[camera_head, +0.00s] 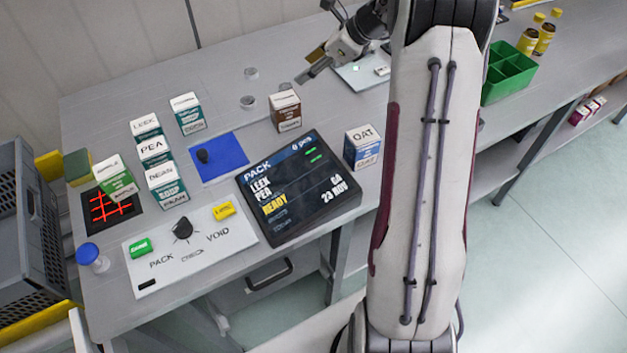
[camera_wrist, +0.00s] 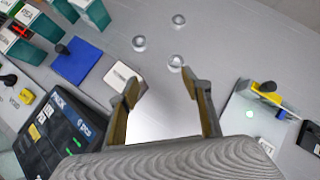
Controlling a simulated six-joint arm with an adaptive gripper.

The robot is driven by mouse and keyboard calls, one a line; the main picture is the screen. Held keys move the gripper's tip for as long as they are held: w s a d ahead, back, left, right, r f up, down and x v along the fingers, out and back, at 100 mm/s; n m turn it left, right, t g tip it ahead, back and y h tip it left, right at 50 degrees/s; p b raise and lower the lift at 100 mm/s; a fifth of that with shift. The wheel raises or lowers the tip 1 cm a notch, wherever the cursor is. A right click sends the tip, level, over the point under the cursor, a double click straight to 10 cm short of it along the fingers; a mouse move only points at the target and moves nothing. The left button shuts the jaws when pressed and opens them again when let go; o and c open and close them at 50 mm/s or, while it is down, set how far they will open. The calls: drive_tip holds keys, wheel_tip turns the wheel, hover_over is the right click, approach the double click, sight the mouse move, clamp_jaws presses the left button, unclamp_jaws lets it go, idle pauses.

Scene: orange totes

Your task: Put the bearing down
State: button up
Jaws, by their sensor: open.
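My gripper (camera_head: 312,64) is open above the back part of the grey bench; in the wrist view its two fingers (camera_wrist: 169,92) are spread apart. No bearing shows clearly between them; a bright white patch lies in the gap, and I cannot tell what it is. Three small shiny round pieces lie on the bench beyond the fingertips in the wrist view: a near one (camera_wrist: 175,62), a left one (camera_wrist: 139,43) and a far one (camera_wrist: 179,19). In the head view I make out two (camera_head: 251,73) (camera_head: 248,102). I cannot tell whether any is the bearing.
A brown-sided box (camera_head: 286,112) stands near my gripper. A white panel (camera_wrist: 240,120) with a green light lies right of the fingers in the wrist view. A blue mat (camera_head: 220,157), several labelled boxes and a dark display (camera_head: 298,190) occupy the left and front.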

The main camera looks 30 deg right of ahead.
drive_tip(key=s+a+r+n+g+h, duration=0.1)
drive_tip(key=s+a+r+n, duration=0.55)
drive_tip(key=s+a, duration=0.25)
drive_tip(key=s+a+r+n+g+h, duration=0.1)
drive_tip(key=s+a+r+n, duration=0.5)
drive_tip(key=s+a+n, duration=0.3)
drive_tip(key=s+a+f+n+h, duration=0.1)
drive_tip(key=s+n, duration=0.5)
drive_tip(key=s, duration=0.4)
drive_tip(key=s+a+f+n+h, duration=0.1)
drive_tip(key=s+n, duration=0.4)
drive_tip(key=s, duration=0.6)
drive_tip(key=shift+a+n+h, duration=0.35)
drive_tip(key=shift+a+h, duration=0.05)
drive_tip(key=shift+a, duration=0.15)
drive_tip(key=shift+o, duration=0.6)
drive_tip(key=shift+d, duration=0.1)
